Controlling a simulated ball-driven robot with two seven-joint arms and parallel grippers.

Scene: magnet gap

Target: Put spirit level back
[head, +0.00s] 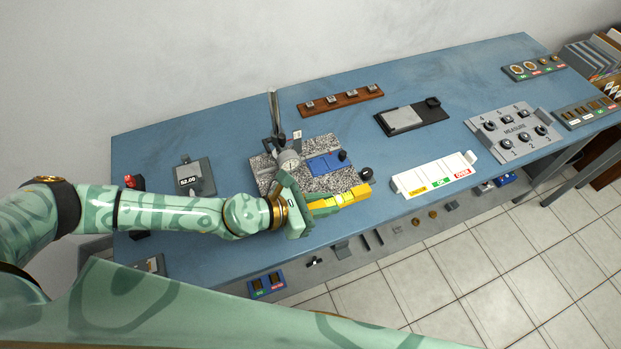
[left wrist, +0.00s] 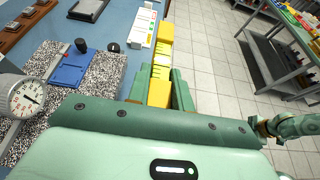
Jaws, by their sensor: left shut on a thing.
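The spirit level (head: 338,201) is a yellow bar. It is held at the front edge of the blue bench, in front of the speckled stone plate. In the left wrist view the yellow level (left wrist: 163,45) points away from the gripper, with a row of dark marks along it. My left gripper (head: 303,207) is shut on it; its green fingers (left wrist: 160,88) stand on both sides of the bar. The level's near end is hidden by the gripper. I cannot tell whether the level touches the bench.
The speckled plate (head: 345,181) carries a dial gauge (head: 289,160) on a stand and a blue block (head: 326,163). A black knob (head: 366,174) stands close to the level. A white labelled tray (head: 434,175) lies to the right. The bench's left front is mostly clear.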

